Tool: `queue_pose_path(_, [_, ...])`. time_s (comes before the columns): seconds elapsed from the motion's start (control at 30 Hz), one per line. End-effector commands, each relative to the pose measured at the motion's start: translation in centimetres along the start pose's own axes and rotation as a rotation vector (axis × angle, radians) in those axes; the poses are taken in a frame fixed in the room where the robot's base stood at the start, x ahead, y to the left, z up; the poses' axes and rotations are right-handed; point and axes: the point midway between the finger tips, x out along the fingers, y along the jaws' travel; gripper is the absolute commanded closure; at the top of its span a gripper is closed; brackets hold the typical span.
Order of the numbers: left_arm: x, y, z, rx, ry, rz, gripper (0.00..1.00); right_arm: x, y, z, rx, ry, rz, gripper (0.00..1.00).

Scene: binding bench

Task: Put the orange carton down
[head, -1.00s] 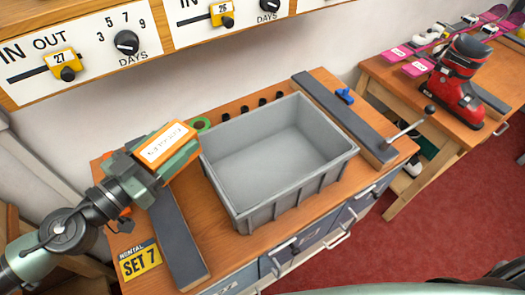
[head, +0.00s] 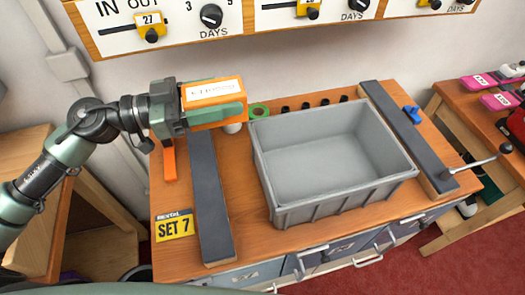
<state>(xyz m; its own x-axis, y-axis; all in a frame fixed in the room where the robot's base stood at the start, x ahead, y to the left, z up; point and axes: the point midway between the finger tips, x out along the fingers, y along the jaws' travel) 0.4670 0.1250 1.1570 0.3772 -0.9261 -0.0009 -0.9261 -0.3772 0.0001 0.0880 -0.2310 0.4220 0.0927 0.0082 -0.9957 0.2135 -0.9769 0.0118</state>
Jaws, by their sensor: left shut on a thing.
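The orange carton (head: 212,87), with a white label on its upper face, is in the head view above the back left of the bench. My left gripper (head: 222,104) is shut on it, with a green finger along its near side. The carton is held roughly level and appears to be above the bench top (head: 246,215); the exact gap is hard to tell. My right gripper is out of view.
A grey open bin (head: 330,190) stands empty mid-bench. Dark rails (head: 212,205) lie left and right of it. A yellow SET 7 sign (head: 174,225) lies front left.

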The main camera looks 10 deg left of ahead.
Motion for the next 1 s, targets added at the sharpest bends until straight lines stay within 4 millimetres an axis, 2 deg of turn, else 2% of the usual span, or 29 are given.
queue_pose_path(0.13, [0.1, 0.0, 2.7, -0.010, 0.004, -0.002, 0.89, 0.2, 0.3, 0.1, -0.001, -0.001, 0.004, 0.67])
queue_pose_path(0.5, [0.1, 0.0, 12.5, -0.007, 0.003, -0.005, 0.89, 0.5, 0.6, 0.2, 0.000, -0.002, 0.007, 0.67])
queue_pose_path(0.63, [0.1, 0.0, 14.6, -0.005, 0.003, -0.003, 0.89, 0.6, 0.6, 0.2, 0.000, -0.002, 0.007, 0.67])
queue_pose_path(0.83, [0.1, 0.0, 16.3, -0.003, 0.001, -0.002, 0.89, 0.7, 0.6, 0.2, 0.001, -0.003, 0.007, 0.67])
queue_pose_path(1.0, [0.1, 0.0, 18.9, -0.003, 0.002, -0.003, 0.89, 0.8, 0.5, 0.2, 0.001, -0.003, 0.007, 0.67])
